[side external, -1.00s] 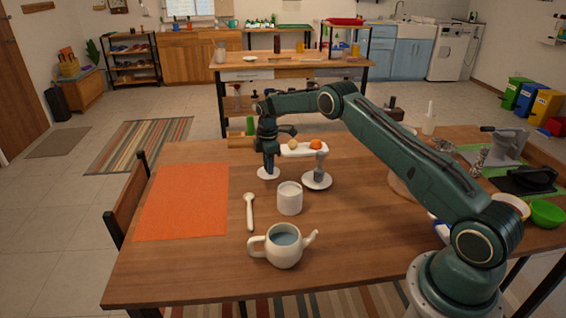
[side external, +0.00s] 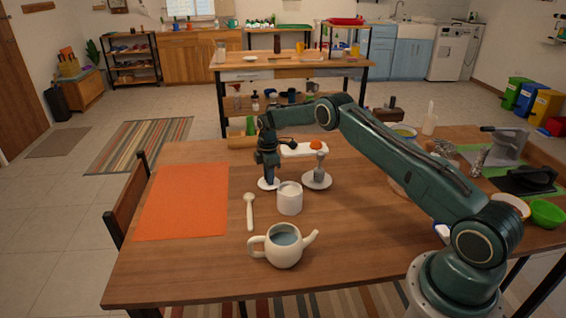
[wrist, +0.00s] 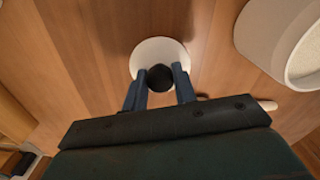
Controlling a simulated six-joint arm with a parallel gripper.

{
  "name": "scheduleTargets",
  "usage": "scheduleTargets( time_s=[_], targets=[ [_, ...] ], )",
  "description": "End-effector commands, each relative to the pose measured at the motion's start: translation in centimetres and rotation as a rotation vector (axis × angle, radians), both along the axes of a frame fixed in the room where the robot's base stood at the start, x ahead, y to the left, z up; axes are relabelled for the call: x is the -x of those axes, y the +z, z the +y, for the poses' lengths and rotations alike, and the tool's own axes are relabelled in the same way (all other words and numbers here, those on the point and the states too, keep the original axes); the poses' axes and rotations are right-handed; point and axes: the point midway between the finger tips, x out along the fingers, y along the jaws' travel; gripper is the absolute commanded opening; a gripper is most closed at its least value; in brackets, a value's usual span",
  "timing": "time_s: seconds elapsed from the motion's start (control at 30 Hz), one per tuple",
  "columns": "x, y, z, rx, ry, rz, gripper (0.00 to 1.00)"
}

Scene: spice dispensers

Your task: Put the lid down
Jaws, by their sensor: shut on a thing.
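The lid is a small white disc (side external: 268,184) with a dark knob, at table level behind the white canister. In the wrist view the lid (wrist: 160,51) shows below the fingers, its dark knob between the fingertips. My gripper (side external: 268,178) points down and is shut on the lid's knob; it also shows in the wrist view (wrist: 160,78). I cannot tell whether the lid touches the wood. The open white teapot (side external: 284,246) stands at the table's front, its inside bluish-grey.
The white canister (side external: 290,198) stands close in front of my gripper. A white spoon (side external: 249,211) lies left of it, a saucer (side external: 317,181) with a grey upright object to the right. An orange mat (side external: 185,202) covers the left side.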

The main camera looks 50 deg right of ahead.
Motion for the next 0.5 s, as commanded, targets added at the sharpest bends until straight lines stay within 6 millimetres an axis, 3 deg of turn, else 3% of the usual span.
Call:
scheduleTargets(
  time_s=[0.13, 0.17, 0.27, 0.5],
  targets=[
    [0.00, -0.29, 0.00, 0.000, 0.000, 0.000, 0.05],
    [0.00, -0.28, 0.00, 0.000, 0.000, 0.000, 0.31],
    [0.01, -0.27, 0.01, 0.000, 0.000, 0.000, 0.49],
    [0.01, -0.26, 0.01, -0.001, 0.000, 0.001, 0.49]
  ],
)
